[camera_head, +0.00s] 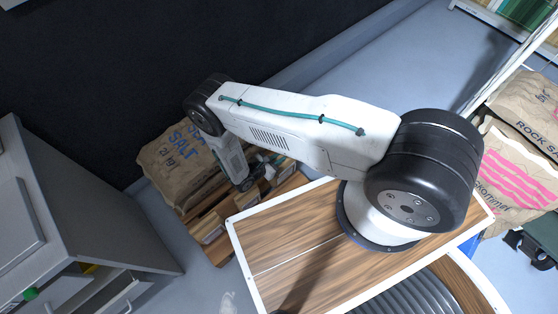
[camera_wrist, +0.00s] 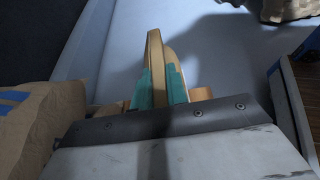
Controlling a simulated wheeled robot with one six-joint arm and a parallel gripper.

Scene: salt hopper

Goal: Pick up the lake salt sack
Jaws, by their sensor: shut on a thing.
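A tan sack (camera_head: 178,178) with blue print reading "SALT" and "21 kg" lies on a wooden pallet (camera_head: 216,246) in the head view. The word above "SALT" is partly hidden by my arm. The sack also shows at the left edge of the wrist view (camera_wrist: 45,125). My gripper (camera_head: 262,175) is low over the pallet, to the right of this sack. In the wrist view, its teal fingers are shut on an upright tan slab (camera_wrist: 155,55). I cannot tell whether the slab is a pallet board. No sack lettering readable as "lake" shows.
A grey cabinet (camera_head: 85,215) with an open drawer stands at left. A rock salt sack (camera_head: 515,105) and a pink-striped sack (camera_head: 510,170) are at right. My wood-topped base fills the lower middle. A dark wall is behind the pallet; blue-grey floor lies clear beyond it.

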